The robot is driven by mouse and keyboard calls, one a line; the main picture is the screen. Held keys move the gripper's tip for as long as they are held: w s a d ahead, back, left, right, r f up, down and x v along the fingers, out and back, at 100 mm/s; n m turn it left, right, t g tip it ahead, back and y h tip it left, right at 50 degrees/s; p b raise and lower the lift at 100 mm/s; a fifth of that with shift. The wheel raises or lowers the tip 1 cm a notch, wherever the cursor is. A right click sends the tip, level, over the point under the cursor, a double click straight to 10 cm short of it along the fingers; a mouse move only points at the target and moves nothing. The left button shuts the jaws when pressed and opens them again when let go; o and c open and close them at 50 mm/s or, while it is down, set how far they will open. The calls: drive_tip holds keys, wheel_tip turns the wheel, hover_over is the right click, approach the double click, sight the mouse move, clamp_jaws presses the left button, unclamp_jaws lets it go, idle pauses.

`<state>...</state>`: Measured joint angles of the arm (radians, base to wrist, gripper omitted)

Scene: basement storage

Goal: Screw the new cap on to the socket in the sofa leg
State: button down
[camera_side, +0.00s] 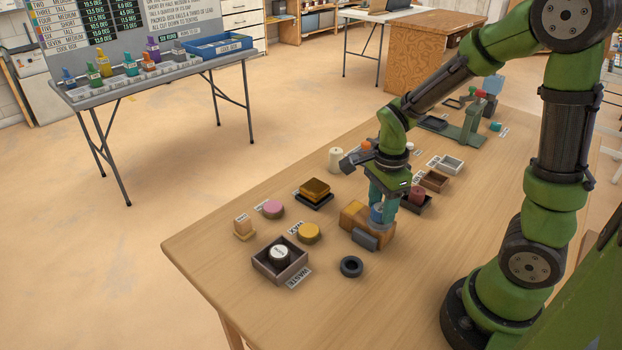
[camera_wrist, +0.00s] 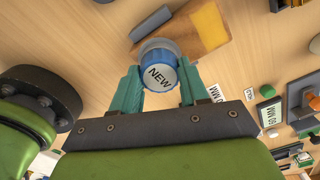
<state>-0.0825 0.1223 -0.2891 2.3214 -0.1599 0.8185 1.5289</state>
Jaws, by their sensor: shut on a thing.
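A blue cap marked NEW (camera_wrist: 158,77) sits between the two teal fingers of my gripper (camera_wrist: 160,88), which is shut on it. In the side view the blue cap (camera_side: 377,213) shows low between the fingers of my gripper (camera_side: 382,208), at the wooden block that looks like the sofa leg (camera_side: 352,213). In the wrist view the wooden leg (camera_wrist: 190,38) lies beyond the cap, and a pale grey rim shows behind the cap's far edge. The socket is hidden, so I cannot tell whether the cap is seated on any thread.
A black ring (camera_side: 351,266) lies near the front edge. A yellow round tin (camera_side: 309,233), a pink disc (camera_side: 273,209) and a gold block (camera_side: 315,189) stand left. Small trays (camera_side: 434,181) stand behind the gripper.

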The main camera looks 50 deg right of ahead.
drive_tip(key=shift+m, duration=0.9)
drive_tip(key=shift+c, duration=2.4)
unclamp_jaws()
drive_tip(key=shift+r, duration=0.15)
drive_tip(key=shift+r, duration=4.35)
